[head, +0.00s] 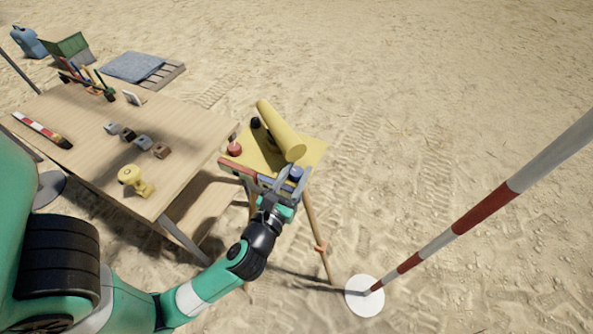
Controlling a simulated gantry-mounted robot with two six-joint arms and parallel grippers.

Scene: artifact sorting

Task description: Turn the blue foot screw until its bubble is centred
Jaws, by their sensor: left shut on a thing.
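A yellow instrument with a thick tube (281,130) stands on a yellow plate (314,150) on a tripod with wooden legs. The blue foot screw (296,173) is at the plate's near right corner. My left gripper (288,182) reaches up from below and is shut on the blue foot screw, with a finger on either side of it. A red foot screw (234,149) is at the near left, and a dark knob (255,122) is by the far end of the tube. I cannot make out the bubble. My right gripper is out of view.
A wooden table (95,150) to the left holds a yellow device (135,180), several small blocks and a red-white staff (42,130). A red-white pole (485,208) rises from a white disc (364,296) at the right. Open sand lies beyond.

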